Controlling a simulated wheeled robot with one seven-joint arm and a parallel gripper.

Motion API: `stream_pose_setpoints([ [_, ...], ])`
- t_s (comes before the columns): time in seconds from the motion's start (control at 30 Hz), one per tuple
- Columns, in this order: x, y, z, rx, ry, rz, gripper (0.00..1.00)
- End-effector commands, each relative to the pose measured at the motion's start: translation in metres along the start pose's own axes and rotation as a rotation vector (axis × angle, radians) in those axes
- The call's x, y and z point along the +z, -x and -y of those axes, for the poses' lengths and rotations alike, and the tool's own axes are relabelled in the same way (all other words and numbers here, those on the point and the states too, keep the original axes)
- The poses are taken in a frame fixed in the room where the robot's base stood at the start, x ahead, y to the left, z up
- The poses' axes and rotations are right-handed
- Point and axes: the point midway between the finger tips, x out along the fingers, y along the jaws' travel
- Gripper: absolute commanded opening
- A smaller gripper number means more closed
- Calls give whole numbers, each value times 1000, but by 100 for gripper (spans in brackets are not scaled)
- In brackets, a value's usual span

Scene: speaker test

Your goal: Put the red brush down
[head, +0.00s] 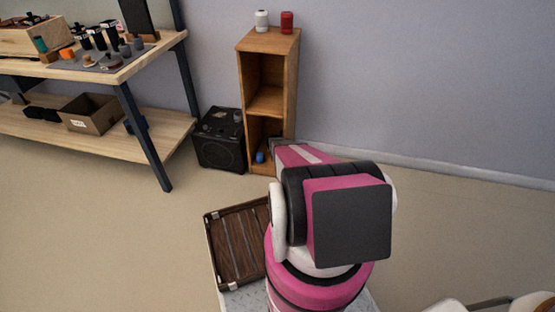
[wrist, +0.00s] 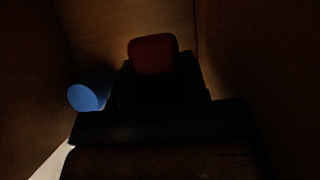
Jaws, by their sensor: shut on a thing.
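The red brush (wrist: 152,53) shows in the wrist view as a dark red, rounded block at the tip of my gripper (wrist: 155,75). My gripper is shut on it. The gripper is inside a dark wooden compartment, seemingly the lower one of the narrow shelf (head: 291,90). The rest of the brush is hidden or too dark to see. I cannot tell whether the brush touches the compartment floor. In the head view my arm hides the gripper and the brush.
A blue cylinder (wrist: 88,96) is left of my gripper, near the compartment's left wall; it also shows in the head view (head: 260,157). A black speaker (head: 220,138) stands left of the shelf. White (head: 262,21) and red (head: 287,22) containers stand on top. A brown crate (head: 211,243) is nearer.

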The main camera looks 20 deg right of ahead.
Motion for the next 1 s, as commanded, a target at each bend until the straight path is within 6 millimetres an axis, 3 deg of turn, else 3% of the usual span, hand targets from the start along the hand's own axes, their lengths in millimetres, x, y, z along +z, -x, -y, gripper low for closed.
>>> stream_pose_setpoints([
  [0.27, -12, -18, 0, -1, 1, -1, 21],
  [0.5, -25, -49, -1, 0, 0, -1, 21],
  [1.0, -30, -55, 0, 0, 1, -1, 21],
])
